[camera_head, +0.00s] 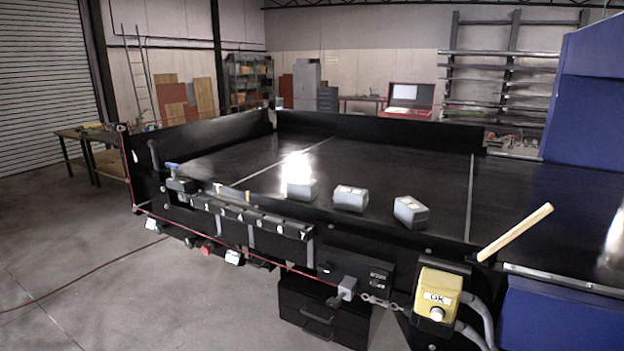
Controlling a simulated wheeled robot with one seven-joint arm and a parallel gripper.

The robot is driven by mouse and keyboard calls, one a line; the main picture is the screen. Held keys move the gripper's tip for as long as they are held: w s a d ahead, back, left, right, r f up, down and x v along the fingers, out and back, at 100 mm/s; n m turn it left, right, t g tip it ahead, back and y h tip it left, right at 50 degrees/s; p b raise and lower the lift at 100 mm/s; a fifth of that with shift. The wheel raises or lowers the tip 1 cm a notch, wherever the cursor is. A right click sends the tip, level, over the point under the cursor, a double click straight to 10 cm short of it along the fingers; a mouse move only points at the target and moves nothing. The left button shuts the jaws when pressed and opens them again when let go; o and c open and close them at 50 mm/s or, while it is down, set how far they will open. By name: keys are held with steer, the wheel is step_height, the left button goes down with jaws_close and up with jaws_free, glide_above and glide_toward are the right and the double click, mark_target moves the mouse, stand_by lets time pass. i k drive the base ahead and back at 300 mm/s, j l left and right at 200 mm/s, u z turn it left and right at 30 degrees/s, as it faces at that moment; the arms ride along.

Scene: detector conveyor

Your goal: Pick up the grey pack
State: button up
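Three grey packs sit apart in a row on the black conveyor belt (250,160), near its front edge. The left pack (301,190) stands just below a bright glare on the belt. The middle pack (350,199) has a pale patch on its top. The right pack (411,213) is turned at an angle and also has a light mark on top. I cannot tell which one the task means. My gripper is not in view.
A low black wall (380,130) runs along the belt's far side. A blue housing (590,100) rises at the right. Open floor (90,270) lies at the left.

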mark_target(296, 188)
steer(key=i+j+z, duration=0.25)
steer(key=i+j, duration=0.25)
steer(key=i+j+z, duration=0.15)
steer(key=j, duration=0.3)
steer(key=i+j+z, duration=0.1)
steer(key=i+j, duration=0.15)
steer(key=i+j+z, duration=0.15)
steer(key=j, duration=0.35)
steer(key=i+j+z, duration=0.1)
steer(key=i+j, duration=0.15)
steer(key=j, duration=0.15)
